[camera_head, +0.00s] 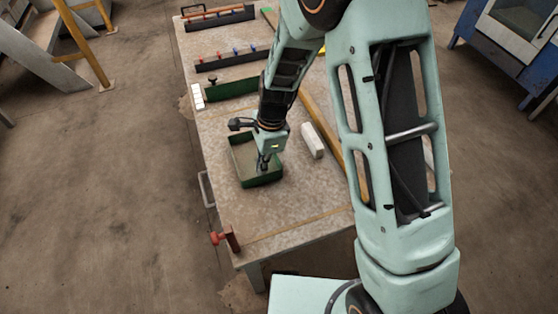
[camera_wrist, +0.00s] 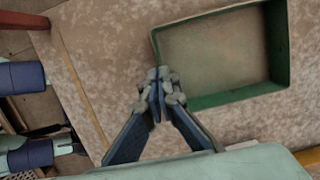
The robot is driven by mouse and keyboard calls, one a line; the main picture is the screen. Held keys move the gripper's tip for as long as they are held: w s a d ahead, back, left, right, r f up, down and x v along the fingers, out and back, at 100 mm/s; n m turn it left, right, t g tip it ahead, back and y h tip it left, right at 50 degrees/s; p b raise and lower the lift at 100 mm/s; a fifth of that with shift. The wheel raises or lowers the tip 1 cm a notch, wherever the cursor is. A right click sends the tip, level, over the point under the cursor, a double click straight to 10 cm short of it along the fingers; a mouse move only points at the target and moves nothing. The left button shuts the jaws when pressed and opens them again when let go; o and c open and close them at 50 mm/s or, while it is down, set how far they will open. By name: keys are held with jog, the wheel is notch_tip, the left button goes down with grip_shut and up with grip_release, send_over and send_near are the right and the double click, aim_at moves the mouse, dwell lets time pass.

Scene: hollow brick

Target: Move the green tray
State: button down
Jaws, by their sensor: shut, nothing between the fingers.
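The green tray (camera_head: 262,181) lies on the worktable (camera_head: 288,205), a shallow open box with a pale bare floor. It also shows at the upper right of the wrist view (camera_wrist: 238,96), and looks empty there. My gripper (camera_head: 263,169) points down at the tray's near right part. In the wrist view my fingertips (camera_wrist: 160,88) meet with nothing between them. They overlap the tray's lower left corner in that view, hiding part of it. I cannot tell whether the fingers touch the tray.
A white block (camera_head: 312,140) lies right of the tray. A red clamp (camera_head: 231,239) stands at the table's near left corner. Another green container (camera_head: 231,90) and racks with small tools (camera_head: 232,60) lie farther back. The tabletop in front of the tray is clear.

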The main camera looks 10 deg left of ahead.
jog(key=shift+s+a+f, duration=0.25)
jog(key=shift+a+f, duration=0.05)
jog(key=shift+a, duration=0.25)
jog(key=shift+s+a+f, duration=0.25)
jog(key=shift+a+f, duration=0.05)
jog(key=shift+a, duration=0.2)
jog(key=shift+f+b, duration=0.2)
jog(key=shift+b, duration=0.1)
jog(key=w+d, duration=0.2)
jog(key=d, duration=0.2)
jog(key=w+d, duration=0.2)
jog(key=d, duration=0.3)
jog(key=w+d, duration=0.2)
jog(key=d, duration=0.3)
jog(key=shift+w+d, duration=0.15)
jog(key=shift+w, duration=0.15)
jog(key=shift+r+p, duration=0.8)
jog(key=shift+p, duration=0.1)
jog(key=shift+d+f, duration=0.1)
